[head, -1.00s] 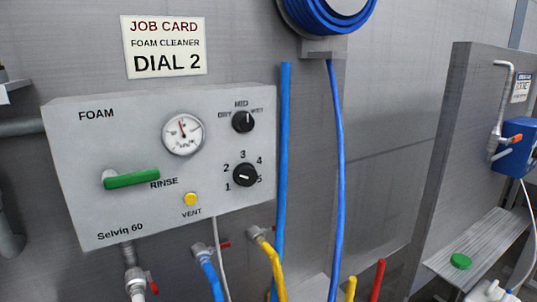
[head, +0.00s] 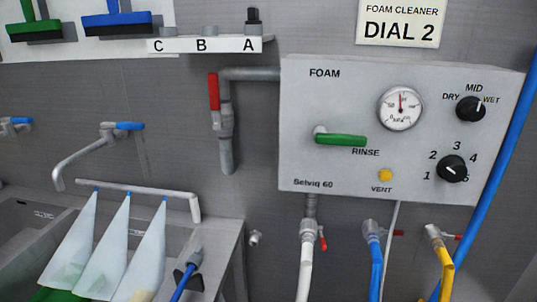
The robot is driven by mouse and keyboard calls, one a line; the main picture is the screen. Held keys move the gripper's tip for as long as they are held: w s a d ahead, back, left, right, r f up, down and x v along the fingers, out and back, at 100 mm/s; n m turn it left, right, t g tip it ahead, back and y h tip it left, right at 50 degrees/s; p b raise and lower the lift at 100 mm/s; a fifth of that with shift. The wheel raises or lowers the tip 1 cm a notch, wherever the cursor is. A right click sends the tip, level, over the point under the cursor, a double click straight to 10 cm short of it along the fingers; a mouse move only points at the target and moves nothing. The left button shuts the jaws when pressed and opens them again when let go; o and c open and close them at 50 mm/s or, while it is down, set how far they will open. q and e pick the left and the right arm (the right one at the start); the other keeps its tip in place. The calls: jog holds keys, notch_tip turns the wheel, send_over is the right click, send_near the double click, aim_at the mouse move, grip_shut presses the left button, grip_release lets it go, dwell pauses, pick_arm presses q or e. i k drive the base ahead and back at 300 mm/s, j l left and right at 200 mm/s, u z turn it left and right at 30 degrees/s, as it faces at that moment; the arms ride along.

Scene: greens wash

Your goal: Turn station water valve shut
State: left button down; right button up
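A valve with a red lever (head: 214,91) sits on the grey pipe (head: 250,74) left of the foam panel (head: 300,130). Its lever stands upright, in line with the downward pipe. A small red handle (head: 322,238) is on the fitting of the white hose (head: 306,270) below the panel. No label shows which one is the station water valve. The panel has a green lever (head: 341,140) lying level towards RINSE, a gauge (head: 400,108), a selector knob (head: 470,109), a numbered dial (head: 452,168) and a yellow vent button (head: 386,175). Neither gripper is in view.
A sink (head: 215,245) with white cone-shaped bags (head: 117,245) is at lower left, with blue-handled taps (head: 128,126) above. A shelf marked C, B, A (head: 205,45) holds a black item (head: 253,20). Blue (head: 376,262) and yellow (head: 443,265) hoses hang below the panel.

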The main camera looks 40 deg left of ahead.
aim_at(213, 79)
jog(key=u, duration=1.9)
